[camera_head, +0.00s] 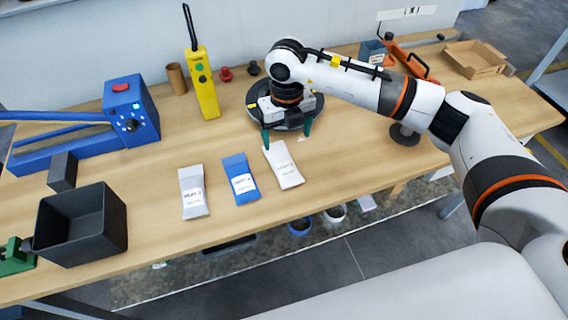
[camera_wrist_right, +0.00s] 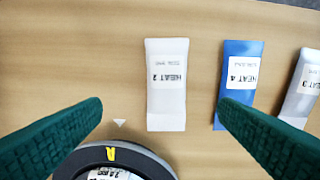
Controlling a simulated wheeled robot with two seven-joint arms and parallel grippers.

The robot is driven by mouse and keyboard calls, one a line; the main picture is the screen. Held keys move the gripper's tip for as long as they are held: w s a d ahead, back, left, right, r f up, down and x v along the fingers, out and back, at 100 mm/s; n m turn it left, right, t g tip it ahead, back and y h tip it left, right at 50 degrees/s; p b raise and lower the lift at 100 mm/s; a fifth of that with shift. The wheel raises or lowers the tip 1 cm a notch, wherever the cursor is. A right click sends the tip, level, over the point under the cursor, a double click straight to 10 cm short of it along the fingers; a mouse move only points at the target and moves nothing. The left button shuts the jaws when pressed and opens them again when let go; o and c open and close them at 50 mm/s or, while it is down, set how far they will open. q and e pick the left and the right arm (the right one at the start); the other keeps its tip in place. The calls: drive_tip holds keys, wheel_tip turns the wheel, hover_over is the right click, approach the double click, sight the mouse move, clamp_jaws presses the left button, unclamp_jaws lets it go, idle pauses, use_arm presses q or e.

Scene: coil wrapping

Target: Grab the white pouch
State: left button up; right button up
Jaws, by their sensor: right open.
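The white pouch (camera_head: 284,169) lies flat on the wooden table, at the right end of a row of three pouches. In the right wrist view the white pouch (camera_wrist_right: 165,118) carries a label reading "HEAT 2". My right gripper (camera_head: 287,134) is open and empty, with its green fingers pointing down near the pouch's far end. In the wrist view the right gripper's fingers (camera_wrist_right: 160,104) appear on either side of the pouch, apart from it. My left gripper is not in view.
A blue pouch (camera_head: 240,184) and a grey pouch (camera_head: 193,203) lie left of the white one. A dark round base (camera_head: 256,113) is behind the gripper. A yellow pendant (camera_head: 203,85), blue machine (camera_head: 130,112) and black bin (camera_head: 115,222) stand further left. Table right of the pouch is clear.

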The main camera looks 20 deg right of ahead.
sight(282, 160)
wheel_tip(282, 160, down, 4)
drive_tip(key=shift+r+p, duration=0.25)
drive_tip(key=shift+p, duration=0.15)
drive_tip(key=shift+a+f+p, duration=0.2)
drive_tip(key=shift+f+p, duration=0.15)
drive_tip(key=shift+f, duration=0.15)
drive_tip(key=f, duration=0.1)
drive_tip(key=f+p, duration=0.1)
drive_tip(key=f, duration=0.1)
drive_tip(key=shift+w+a+f, duration=0.2)
drive_tip(key=shift+a+f, duration=0.15)
drive_tip(key=shift+f, duration=0.4)
drive_tip(key=shift+c, duration=0.4)
drive_tip(key=c, duration=1)
